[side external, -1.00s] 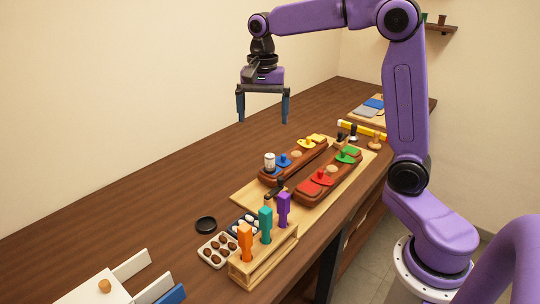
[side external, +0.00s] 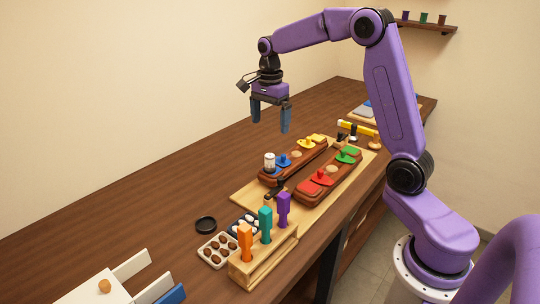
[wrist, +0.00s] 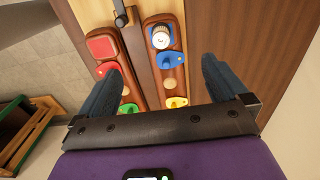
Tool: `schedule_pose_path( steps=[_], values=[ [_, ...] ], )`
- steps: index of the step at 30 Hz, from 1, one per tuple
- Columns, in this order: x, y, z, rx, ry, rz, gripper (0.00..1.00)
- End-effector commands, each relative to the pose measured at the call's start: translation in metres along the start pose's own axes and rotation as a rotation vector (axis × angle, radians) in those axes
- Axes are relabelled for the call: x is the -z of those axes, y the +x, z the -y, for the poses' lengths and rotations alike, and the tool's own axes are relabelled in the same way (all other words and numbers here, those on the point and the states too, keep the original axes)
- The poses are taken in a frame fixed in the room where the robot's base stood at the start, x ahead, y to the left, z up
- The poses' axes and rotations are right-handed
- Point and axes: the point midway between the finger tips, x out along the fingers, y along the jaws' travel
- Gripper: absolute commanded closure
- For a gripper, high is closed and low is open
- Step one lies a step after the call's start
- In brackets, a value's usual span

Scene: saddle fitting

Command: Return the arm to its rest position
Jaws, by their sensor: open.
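My gripper (side external: 270,116) hangs in the air above the workbench, its two dark blue fingers apart with nothing between them. In the wrist view my gripper (wrist: 155,85) also shows with its fingers spread, above two long wooden blocks. One block (side external: 265,180) carries a white-capped jar, a blue piece and a yellow piece. The other block (side external: 302,195) carries red and green pieces. Both lie on a light wooden board (side external: 240,196), well below the fingers and not touched by them.
A wooden rack (side external: 240,275) holds orange, teal and purple handles at the bench's front edge. A white box (side external: 85,290) stands at lower left. The back left of the bench (side external: 110,215) is clear.

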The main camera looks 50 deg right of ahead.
Motion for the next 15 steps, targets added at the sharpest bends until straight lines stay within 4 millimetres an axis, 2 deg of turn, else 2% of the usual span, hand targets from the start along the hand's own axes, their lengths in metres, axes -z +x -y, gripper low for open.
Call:
schedule_pose_path(
  steps=[3,6,15],
  values=[
    [0.000,0.013,0.000,-0.001,-0.001,0.000,0.00],
    [0.000,0.019,0.000,-0.001,-0.001,0.000,0.00],
    [0.000,0.020,0.000,0.002,-0.001,0.000,0.00]
  ],
)
